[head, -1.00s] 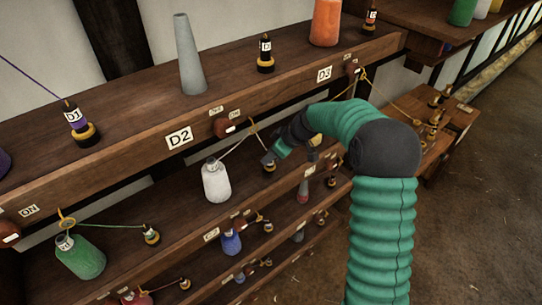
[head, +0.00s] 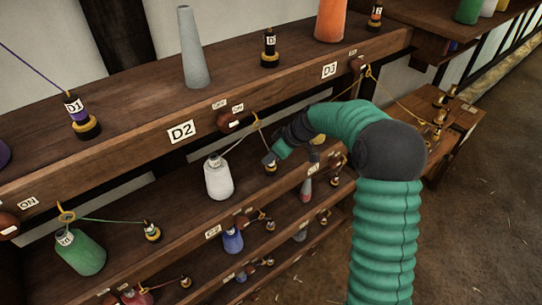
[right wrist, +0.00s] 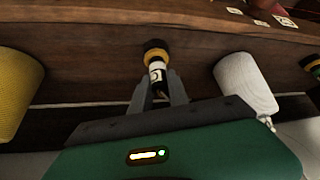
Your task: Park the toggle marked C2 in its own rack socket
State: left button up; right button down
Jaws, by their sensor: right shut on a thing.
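My right gripper (head: 270,161) reaches in from the right, beside the white spool on the middle shelf. It is shut on a dark toggle (right wrist: 157,77) with a white label; only part of the mark shows, and I cannot read it fully. A black and yellow ring (right wrist: 156,50) sits at the toggle's end against the wood; in the head view it shows just under the gripper (head: 271,169). I cannot tell whether the toggle is seated in it. My left gripper is out of view.
The upper shelf edge with the D2 sign (head: 181,131) and a red switch (head: 229,123) overhangs the gripper. A green spool (head: 80,252) stands left. A yellow spool (right wrist: 18,95) and the white spool flank the fingers. Open floor (head: 480,220) lies right.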

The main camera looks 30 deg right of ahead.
jog(key=shift+f, duration=0.15)
jog(key=c, duration=1.5)
grip_release()
jog(key=shift+c, duration=0.2)
jog(key=p+v, duration=0.2)
jog(key=v, duration=0.9)
